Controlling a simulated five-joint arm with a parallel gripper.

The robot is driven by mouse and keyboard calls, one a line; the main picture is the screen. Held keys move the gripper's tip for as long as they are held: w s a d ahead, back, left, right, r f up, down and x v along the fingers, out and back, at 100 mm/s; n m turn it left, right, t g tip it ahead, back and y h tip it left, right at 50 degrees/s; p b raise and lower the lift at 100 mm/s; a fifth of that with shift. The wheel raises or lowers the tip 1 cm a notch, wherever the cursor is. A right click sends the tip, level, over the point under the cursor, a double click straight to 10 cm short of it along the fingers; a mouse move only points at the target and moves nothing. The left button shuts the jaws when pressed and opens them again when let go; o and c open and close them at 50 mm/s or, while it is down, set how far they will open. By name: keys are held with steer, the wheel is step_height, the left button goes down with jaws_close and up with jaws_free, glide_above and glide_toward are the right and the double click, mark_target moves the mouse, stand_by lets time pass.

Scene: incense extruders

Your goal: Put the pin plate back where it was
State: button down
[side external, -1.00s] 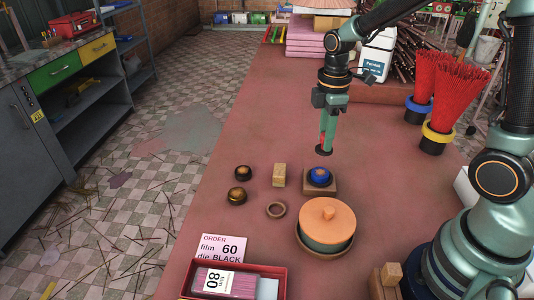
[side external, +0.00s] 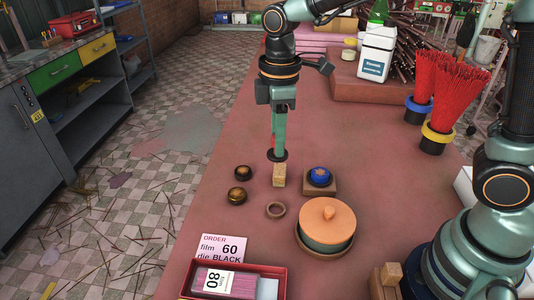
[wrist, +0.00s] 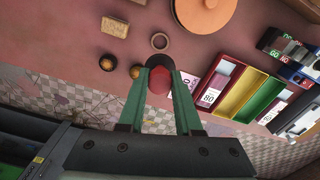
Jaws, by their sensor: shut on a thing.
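My gripper (side external: 279,138) is shut on a small piece with a dark round plate (side external: 277,156) at the bottom and a red upper part, which I take to be the pin plate. It points down and hangs above the table, by the far end of a small wooden block (side external: 279,178); the exact height is unclear. In the wrist view the red part (wrist: 159,80) sits between the green fingers (wrist: 160,92), with the dark plate beyond it. The fingers hide its sides.
Two dark round pieces (side external: 243,172) (side external: 237,195), a brown ring (side external: 276,210), a blue-topped piece (side external: 319,177) on a wooden base and an orange-lidded pot (side external: 326,213) stand nearby. An order card (side external: 222,247) and red tray (side external: 283,282) are at the front.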

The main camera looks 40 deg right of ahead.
step_height(320, 180, down, 15)
steer(key=shift+r, duration=0.1)
stand_by(0.3)
steer(key=shift+f, duration=0.6)
steer(key=c, duration=0.6)
jaws_free()
